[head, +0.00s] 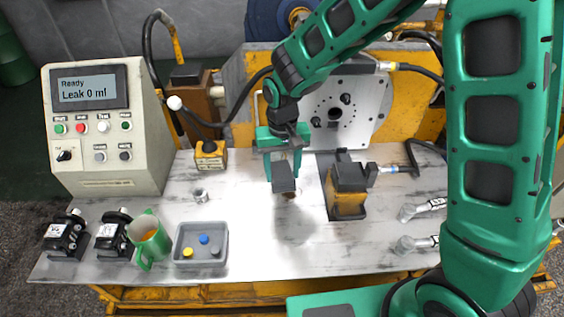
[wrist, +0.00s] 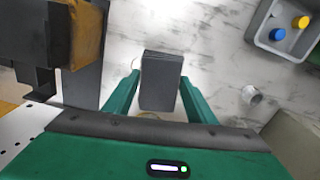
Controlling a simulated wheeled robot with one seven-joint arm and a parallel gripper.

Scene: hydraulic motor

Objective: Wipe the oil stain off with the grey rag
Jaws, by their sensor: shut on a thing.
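My gripper (head: 283,170) hangs over the middle of the metal bench, pointing down. It is shut on the grey rag (head: 284,180), a dark folded pad. In the wrist view the rag (wrist: 160,82) sits between the two green fingers. A small brownish spot (head: 291,195) shows at the rag's lower edge; I cannot tell if it is the oil stain. A soft dark patch lies on the bench in front of the rag and may be a shadow. Whether the rag touches the bench is unclear.
A yellow-black block (head: 348,200) stands close right of my gripper. To the left are a grey tray (head: 180,262) with coloured caps, a green mug (head: 150,240), a metal nut (head: 200,196) and the control box (head: 105,165). The motor plate (head: 335,118) stands behind.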

